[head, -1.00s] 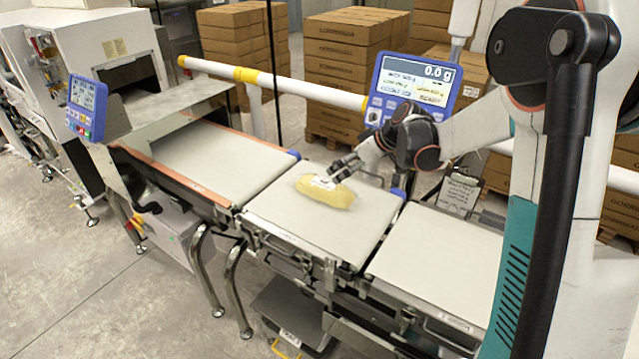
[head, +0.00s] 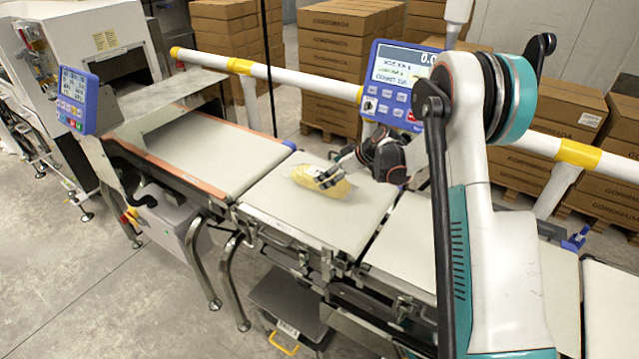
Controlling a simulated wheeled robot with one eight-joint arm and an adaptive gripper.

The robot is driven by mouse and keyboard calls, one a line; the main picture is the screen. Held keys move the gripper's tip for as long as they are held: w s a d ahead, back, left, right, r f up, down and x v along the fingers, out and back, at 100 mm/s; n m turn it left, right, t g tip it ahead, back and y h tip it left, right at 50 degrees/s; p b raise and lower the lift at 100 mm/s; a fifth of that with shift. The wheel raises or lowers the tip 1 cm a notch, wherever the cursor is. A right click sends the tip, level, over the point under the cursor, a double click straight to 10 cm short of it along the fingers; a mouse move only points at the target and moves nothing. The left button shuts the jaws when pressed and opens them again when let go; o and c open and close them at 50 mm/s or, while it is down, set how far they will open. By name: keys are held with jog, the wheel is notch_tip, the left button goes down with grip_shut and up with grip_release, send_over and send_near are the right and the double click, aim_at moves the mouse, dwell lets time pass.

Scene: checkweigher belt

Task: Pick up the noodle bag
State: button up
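The noodle bag (head: 308,173) is a clear packet with yellow contents. It lies on the middle belt section (head: 280,212), below the blue display. My gripper (head: 328,179) reaches in from the right, and its dark fingers overlap the right part of the bag. The fingers are small here and partly merge with the bag. I cannot tell whether they are closed on it or only over it. The bag appears to rest on the belt.
A blue weigher display (head: 397,82) stands behind the belt, partly covered by my arm. A white rail with yellow bands (head: 300,85) runs behind. A metal guard (head: 165,112) and a second display (head: 77,100) stand left. Stacked cartons (head: 345,45) fill the back.

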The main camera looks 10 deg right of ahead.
jog(key=shift+b+x, duration=1)
jog(key=shift+x, duration=2.15)
jog(key=shift+d, duration=0.15)
jog(key=c, duration=1.6)
